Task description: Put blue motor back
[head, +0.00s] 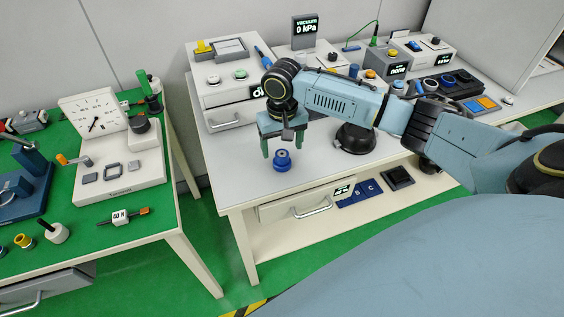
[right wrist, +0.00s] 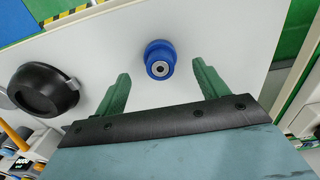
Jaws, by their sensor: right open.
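The blue motor (head: 282,160) is a small blue cylinder with a pale round centre on its top. It stands on the white table (head: 232,172) near the front edge. My right gripper (head: 283,153) is above and around it in the head view, with its green fingers apart. In the right wrist view the blue motor (right wrist: 160,60) lies just beyond the tips of the open fingers (right wrist: 160,78), between their lines, with no visible contact. My left gripper is not in view.
A black round base (head: 355,138) stands right of the motor. Boxed instruments (head: 230,100) line the back of the table. A drawer with a handle (head: 310,208) is below the front edge. A green table (head: 110,215) with a dial gauge (head: 93,115) is at left.

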